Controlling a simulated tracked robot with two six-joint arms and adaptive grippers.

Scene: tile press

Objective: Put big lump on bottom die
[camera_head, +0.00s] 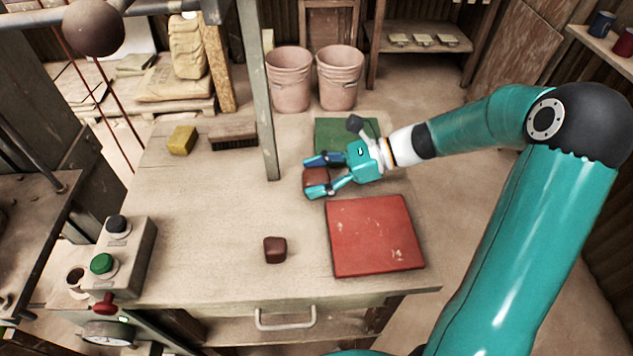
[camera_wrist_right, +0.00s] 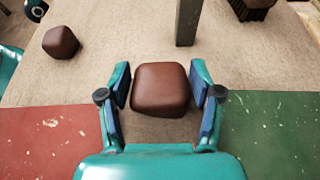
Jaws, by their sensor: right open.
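The big lump (camera_head: 316,181) is a brown rounded block on the table beside the red mat. My right gripper (camera_head: 311,176) is open, with its fingers on either side of this lump. In the right wrist view the lump (camera_wrist_right: 160,90) sits between the two blue-padded fingers (camera_wrist_right: 163,98), with a narrow gap visible on each side. A smaller brown lump (camera_head: 275,249) lies apart on the table to the left of the red mat; it also shows in the right wrist view (camera_wrist_right: 61,42). I cannot make out the bottom die. My left gripper is not in view.
A red mat (camera_head: 375,236) and a green mat (camera_head: 335,133) lie on the table (camera_head: 200,220). A grey post (camera_head: 257,90) rises near the lump. A yellow sponge (camera_head: 182,140), a brush (camera_head: 233,137) and a button box (camera_head: 122,258) stand left. The table's left middle is clear.

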